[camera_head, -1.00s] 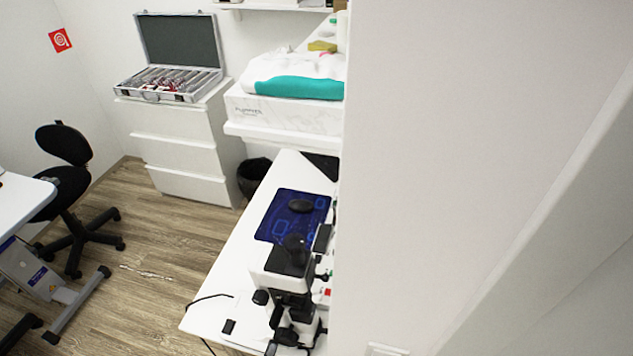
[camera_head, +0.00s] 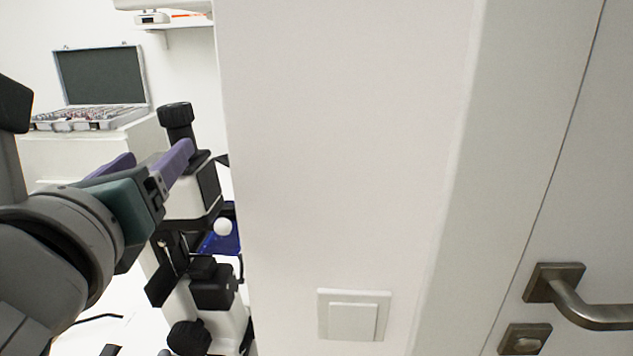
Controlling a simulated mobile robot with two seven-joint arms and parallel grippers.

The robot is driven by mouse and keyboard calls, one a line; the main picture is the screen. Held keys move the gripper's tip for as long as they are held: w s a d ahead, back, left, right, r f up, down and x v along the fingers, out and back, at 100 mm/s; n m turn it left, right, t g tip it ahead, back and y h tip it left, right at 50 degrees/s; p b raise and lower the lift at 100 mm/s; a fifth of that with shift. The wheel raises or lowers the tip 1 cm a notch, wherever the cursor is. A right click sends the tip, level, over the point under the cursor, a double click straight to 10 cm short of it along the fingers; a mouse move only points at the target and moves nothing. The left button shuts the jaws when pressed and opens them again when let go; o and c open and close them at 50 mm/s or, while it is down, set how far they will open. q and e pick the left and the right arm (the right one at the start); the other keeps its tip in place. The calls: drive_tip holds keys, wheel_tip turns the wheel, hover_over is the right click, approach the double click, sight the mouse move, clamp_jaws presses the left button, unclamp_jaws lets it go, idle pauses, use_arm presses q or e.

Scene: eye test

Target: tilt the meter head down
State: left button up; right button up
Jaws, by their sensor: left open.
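The meter (camera_head: 206,312) is a black and white instrument on the white desk, left of the wall edge. Its head (camera_head: 192,203) has a white and black housing, with a black eyepiece (camera_head: 176,114) sticking up and leaning slightly. My left gripper (camera_head: 155,162) comes in from the left with its purple fingers open. The fingers overlap the left side of the head in the picture; I cannot tell if they touch it. The gripper hides part of the head and stand. My right gripper is not in view.
A white wall (camera_head: 340,150) fills the middle and hides whatever lies right of the meter. A light switch (camera_head: 353,316) and a door handle (camera_head: 590,312) are at the right. An open case (camera_head: 100,80) stands on a white cabinet behind. A blue mat (camera_head: 222,243) lies behind the meter.

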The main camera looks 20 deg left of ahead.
sight(190, 135)
use_arm(q)
drive_tip(key=shift+m, duration=0.7)
drive_tip(key=x, duration=0.6)
drive_tip(key=d+x, duration=0.1)
drive_tip(key=x, duration=0.3)
drive_tip(key=shift+w+f, duration=0.1)
drive_tip(key=shift+w, duration=0.25)
drive_tip(key=shift+c, duration=0.4)
clamp_jaws()
